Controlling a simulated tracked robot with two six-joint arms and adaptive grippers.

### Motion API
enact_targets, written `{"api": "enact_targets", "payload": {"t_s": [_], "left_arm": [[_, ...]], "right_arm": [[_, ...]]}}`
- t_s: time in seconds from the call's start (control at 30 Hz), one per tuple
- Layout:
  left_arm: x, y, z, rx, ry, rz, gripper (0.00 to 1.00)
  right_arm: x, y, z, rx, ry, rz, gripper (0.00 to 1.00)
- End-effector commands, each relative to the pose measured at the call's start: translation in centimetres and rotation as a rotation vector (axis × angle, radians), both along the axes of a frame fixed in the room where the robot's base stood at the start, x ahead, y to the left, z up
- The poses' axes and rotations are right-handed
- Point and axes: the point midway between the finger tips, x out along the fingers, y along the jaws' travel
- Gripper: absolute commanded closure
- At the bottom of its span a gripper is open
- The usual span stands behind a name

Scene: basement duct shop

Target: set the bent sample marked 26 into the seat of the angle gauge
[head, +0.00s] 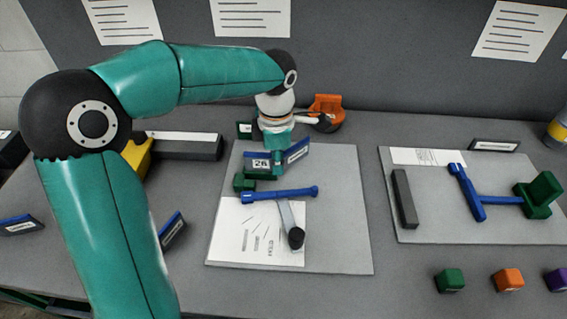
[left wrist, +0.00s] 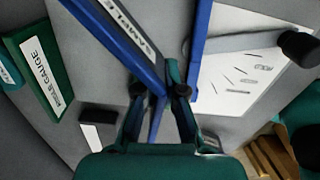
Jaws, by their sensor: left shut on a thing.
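My left gripper (head: 278,158) is shut on the blue bent sample marked 26 (head: 294,152), above the middle grey board. In the left wrist view the gripper (left wrist: 158,95) pinches the sample (left wrist: 120,28), whose label is partly cut off. The angle gauge lies on that board, with a blue bar (head: 282,194), a grey pointer with a black knob (head: 296,238) and a green block (head: 243,183). The bar also shows in the left wrist view (left wrist: 200,45). The sample is just behind the bar; I cannot tell whether it touches the seat. My right gripper is out of view.
A right board (head: 430,222) carries a dark bar, a blue T-shaped piece and a green block (head: 539,195). Green (head: 449,281), orange (head: 509,280) and purple cubes line the front. An orange device (head: 328,110) stands behind the gripper. Other labelled blue pieces (head: 172,231) lie left.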

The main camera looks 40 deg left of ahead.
Motion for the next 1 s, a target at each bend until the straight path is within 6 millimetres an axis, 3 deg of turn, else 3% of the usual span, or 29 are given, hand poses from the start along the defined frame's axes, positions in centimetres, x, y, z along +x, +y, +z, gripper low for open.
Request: {"api": "enact_targets", "payload": {"t_s": [0.53, 1.0], "left_arm": [[-0.2, 0.0, -0.1, 0.000, 0.000, 0.000, 1.00], [-0.2, 0.0, -1.4, 0.000, 0.000, -0.001, 1.00]], "right_arm": [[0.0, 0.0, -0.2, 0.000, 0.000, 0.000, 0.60], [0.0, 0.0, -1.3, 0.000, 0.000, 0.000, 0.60]]}}
